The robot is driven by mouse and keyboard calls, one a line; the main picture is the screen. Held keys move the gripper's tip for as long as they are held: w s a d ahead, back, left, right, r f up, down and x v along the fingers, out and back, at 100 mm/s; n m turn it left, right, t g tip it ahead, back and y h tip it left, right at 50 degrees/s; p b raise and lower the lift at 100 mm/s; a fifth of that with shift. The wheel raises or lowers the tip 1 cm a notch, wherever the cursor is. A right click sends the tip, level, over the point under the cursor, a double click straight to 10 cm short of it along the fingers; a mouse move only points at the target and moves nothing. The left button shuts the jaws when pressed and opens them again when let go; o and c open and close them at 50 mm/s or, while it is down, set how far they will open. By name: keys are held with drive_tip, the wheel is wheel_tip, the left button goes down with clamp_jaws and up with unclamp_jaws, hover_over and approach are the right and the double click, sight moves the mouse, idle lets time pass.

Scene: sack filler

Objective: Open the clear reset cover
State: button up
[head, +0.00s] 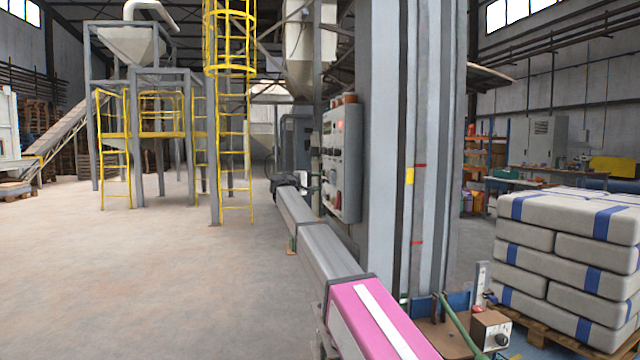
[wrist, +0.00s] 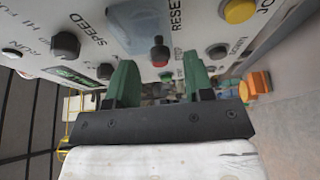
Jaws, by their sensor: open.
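The control panel (wrist: 215,20) fills the top of the wrist view, its face seen at a steep angle. A bluish see-through plate (wrist: 138,22), which looks like the clear reset cover, lies beside the word RESET. In the head view the panel (head: 342,160) is side-on and the cover cannot be made out.
Near the fingers are a black SPEED knob (wrist: 66,45), a yellow button (wrist: 239,10) and other panel controls. An orange part (wrist: 258,84) is at the right. A grey column (head: 380,130) stands right of the panel, and stacked sacks (head: 565,250) beyond. Open floor (head: 130,275) lies left.

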drive_tip(key=shift+x, duration=0.95)
clamp_jaws()
drive_tip(key=shift+a+r, duration=0.1)
wheel_tip(320, 180, up, 10)
drive_tip(key=m+g+y, duration=0.4)
drive_tip(key=g+y, duration=0.1)
drive_tip(key=y, duration=1)
drive_tip(key=shift+d, duration=0.45)
